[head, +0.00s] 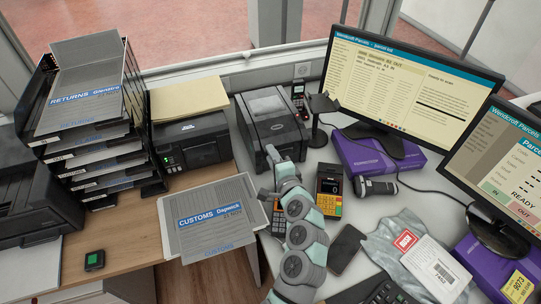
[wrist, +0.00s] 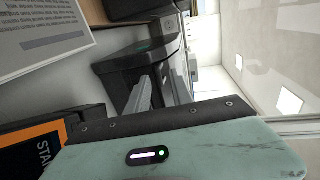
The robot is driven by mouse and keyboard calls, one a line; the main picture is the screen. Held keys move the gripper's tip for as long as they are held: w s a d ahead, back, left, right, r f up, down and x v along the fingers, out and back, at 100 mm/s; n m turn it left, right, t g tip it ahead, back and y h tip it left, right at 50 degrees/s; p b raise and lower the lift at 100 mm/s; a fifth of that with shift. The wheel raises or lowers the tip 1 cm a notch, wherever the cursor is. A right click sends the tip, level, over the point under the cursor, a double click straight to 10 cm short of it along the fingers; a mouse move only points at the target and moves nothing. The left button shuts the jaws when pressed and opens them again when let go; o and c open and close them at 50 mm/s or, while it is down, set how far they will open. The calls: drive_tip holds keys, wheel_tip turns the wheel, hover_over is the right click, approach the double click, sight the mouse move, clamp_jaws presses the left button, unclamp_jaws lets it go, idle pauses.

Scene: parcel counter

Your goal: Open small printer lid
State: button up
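The small printer (head: 270,120) is a dark grey and black box on the light counter, behind my gripper in the head view. Its lid looks closed. My gripper (head: 268,168) is at the printer's front, low and close to it; I cannot tell whether they touch. In the wrist view, a dark machine that looks like the printer (wrist: 125,70) appears sideways beyond the hand. The pale green hand covers the bottom of that view.
A stand (head: 318,125) and monitor (head: 405,85) rise right of the printer. A larger printer (head: 192,142) stands left. A customs tray (head: 212,215) is at front left.

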drive_tip(key=shift+x, duration=0.8)
clamp_jaws()
drive_tip(key=shift+f, duration=0.1)
idle(0.9)
